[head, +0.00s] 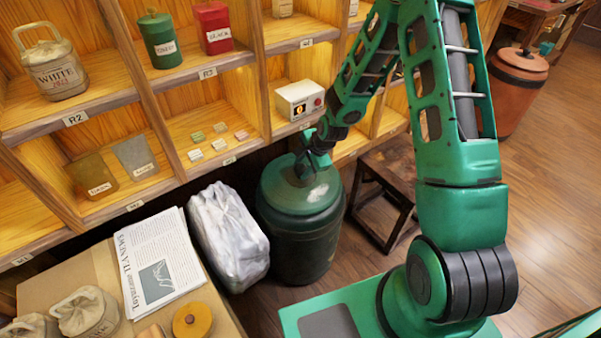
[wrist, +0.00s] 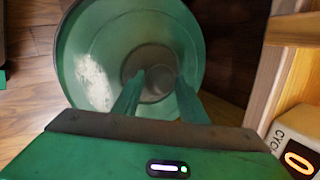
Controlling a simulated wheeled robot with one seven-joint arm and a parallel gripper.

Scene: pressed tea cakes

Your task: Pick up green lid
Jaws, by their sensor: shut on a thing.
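The green lid (head: 296,200) sits on top of a dark green drum (head: 305,245) on the floor, in front of the shelves. In the wrist view the lid (wrist: 90,75) is a round green disc with a dark knob (wrist: 152,62) in the middle. My gripper (head: 303,172) is over the lid's centre in the head view. In the wrist view the fingers of my gripper (wrist: 155,85) reach down to either side of the knob and are shut on it. The far side of the knob is partly hidden by the fingers.
A wooden shelf unit (head: 140,205) stands close behind the drum, with a small white device (head: 298,98) on a shelf. A wrapped white bundle (head: 228,235) is left of the drum. A dark stool (head: 385,190) is right of it.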

